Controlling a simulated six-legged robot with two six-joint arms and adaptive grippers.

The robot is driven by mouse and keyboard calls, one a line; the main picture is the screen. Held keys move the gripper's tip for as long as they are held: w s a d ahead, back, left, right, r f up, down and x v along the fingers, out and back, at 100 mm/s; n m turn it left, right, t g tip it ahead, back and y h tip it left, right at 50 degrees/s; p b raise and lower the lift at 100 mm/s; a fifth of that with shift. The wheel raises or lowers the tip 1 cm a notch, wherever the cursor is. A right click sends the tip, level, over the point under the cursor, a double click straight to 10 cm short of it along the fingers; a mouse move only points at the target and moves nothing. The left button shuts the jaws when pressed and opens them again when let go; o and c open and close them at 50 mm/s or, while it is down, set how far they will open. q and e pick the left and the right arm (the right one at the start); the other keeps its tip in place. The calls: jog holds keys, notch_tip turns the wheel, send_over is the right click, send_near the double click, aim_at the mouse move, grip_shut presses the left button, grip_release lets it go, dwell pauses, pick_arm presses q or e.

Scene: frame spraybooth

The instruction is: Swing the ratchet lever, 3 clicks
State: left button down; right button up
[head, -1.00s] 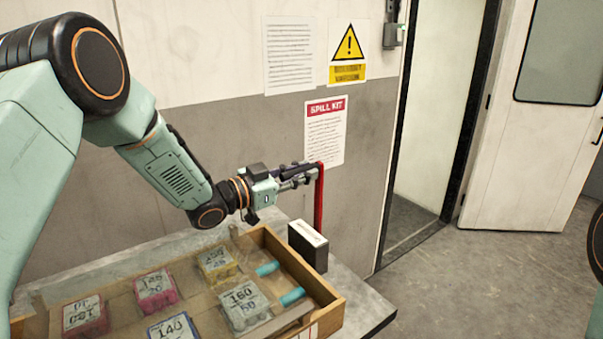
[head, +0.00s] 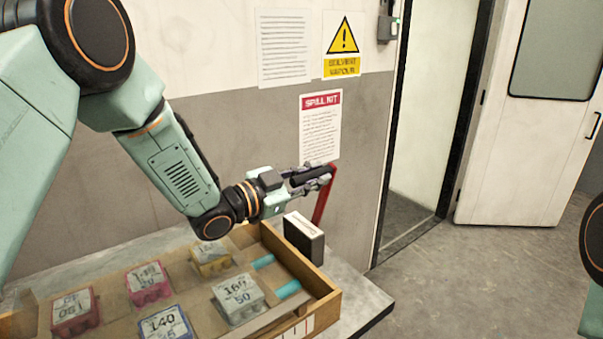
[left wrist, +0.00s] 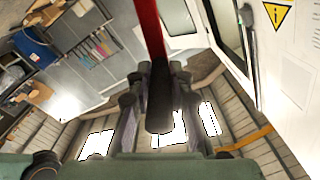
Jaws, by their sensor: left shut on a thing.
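The red ratchet lever (head: 323,199) stands behind the drawer-like tray, its top leaning to the right in the head view. A black grip (head: 311,178) sticks out sideways from its top. My left gripper (head: 314,179) is shut on this grip. In the left wrist view the red bar (left wrist: 149,28) rises from the far end of the black grip (left wrist: 160,98), which lies between the two fingers. The lever's lower end is partly hidden behind a black box with a white top (head: 304,238). My right gripper is out of view.
A wooden tray (head: 330,305) with several labelled sandpaper-like blocks and two teal cylinders sits on the grey bench (head: 365,303), close below my left forearm. The wall with posters (head: 320,125) is close behind the lever. Open floor (head: 470,275) lies to the right.

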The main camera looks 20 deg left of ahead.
pick_arm(q)
jog(key=s+d+f+m+b, duration=0.6)
jog(key=d+f+m+b, duration=0.1)
jog(key=d+b, duration=0.1)
jog(key=shift+s+f+b, duration=0.15)
jog(key=shift+b, duration=0.45)
jog(key=shift+d, duration=0.1)
jog(key=c, duration=1.2)
grip_release()
jog(key=v, duration=1.2)
